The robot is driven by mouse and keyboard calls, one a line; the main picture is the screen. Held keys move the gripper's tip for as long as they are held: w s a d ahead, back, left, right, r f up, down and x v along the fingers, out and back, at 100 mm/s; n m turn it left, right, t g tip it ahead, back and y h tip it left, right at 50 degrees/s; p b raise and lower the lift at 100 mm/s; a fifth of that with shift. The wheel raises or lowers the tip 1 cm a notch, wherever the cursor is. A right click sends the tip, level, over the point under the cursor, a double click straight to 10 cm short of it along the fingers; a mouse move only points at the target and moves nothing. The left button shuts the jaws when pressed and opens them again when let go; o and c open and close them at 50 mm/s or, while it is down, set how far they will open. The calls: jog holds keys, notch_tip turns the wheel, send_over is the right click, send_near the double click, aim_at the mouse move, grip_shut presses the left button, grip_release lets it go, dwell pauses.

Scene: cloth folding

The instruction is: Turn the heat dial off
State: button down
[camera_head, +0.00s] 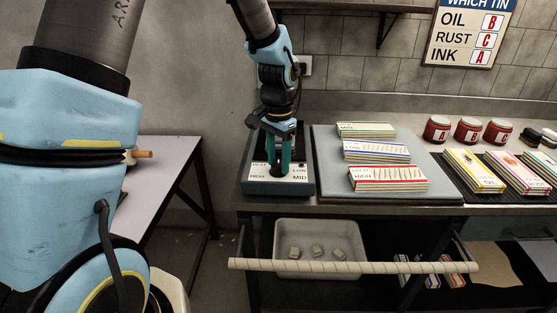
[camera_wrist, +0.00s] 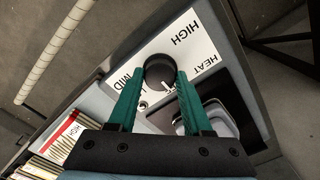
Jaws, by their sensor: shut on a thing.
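The heat dial is a round black knob (camera_wrist: 159,69) on a white plate (camera_wrist: 200,45) marked HEAT, HIGH, MID and, in the head view, LOW. The plate sits on a dark box (camera_head: 252,188) at the left end of the counter. My gripper (camera_head: 280,170) reaches down to the plate from above. In the wrist view its two teal fingers (camera_wrist: 159,82) are on either side of the knob and shut on it.
A grey board (camera_head: 440,160) with several striped packets lies right of the box. Red jars (camera_head: 437,129) stand farther right. Below, a pale rail (camera_head: 350,267) runs in front of a tray (camera_head: 345,236) with small blocks. A side table (camera_head: 165,160) stands left.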

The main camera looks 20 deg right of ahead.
aim_at(278, 164)
jog(key=shift+c, duration=1.6)
grip_release()
notch_tip(278, 164, up, 11)
jog(key=b, duration=0.2)
jog(key=shift+f, duration=0.1)
jog(key=s+a+f+n, duration=0.1)
jog(key=a+n, duration=0.3)
jog(key=a, duration=0.6)
jog(key=s+a+f+n+t, duration=0.1)
jog(key=a+f+n, duration=0.2)
jog(key=a, duration=0.7)
jog(key=s+a+f+n, duration=0.1)
jog(key=a+f+n, duration=0.2)
jog(key=a, duration=0.7)
jog(key=n, duration=0.2)
jog(key=shift+s+n+t, duration=0.3)
